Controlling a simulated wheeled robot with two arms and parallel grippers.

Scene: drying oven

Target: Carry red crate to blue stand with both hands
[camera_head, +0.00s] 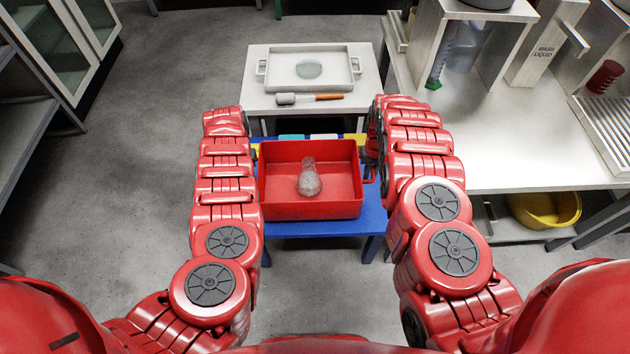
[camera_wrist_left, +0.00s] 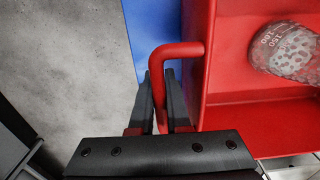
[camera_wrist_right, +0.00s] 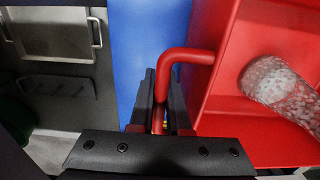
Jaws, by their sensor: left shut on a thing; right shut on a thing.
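The red crate (camera_head: 311,210) is upright over the blue stand (camera_head: 325,229), with blue top showing in front and to the right. I cannot tell if it rests on the stand or hangs just above it. In the left wrist view, my left gripper (camera_wrist_left: 159,85) is shut on a red handle (camera_wrist_left: 178,50) at the crate's side. In the right wrist view, my right gripper (camera_wrist_right: 162,85) is shut on the other handle (camera_wrist_right: 185,55).
Behind the stand, a white table (camera_head: 258,62) holds a white tray (camera_head: 347,70) with a round dish (camera_head: 308,69) and an orange-handled tool (camera_head: 318,97). At right is a white bench (camera_head: 490,150), with a yellow tub (camera_head: 545,207) below. The floor at left is clear.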

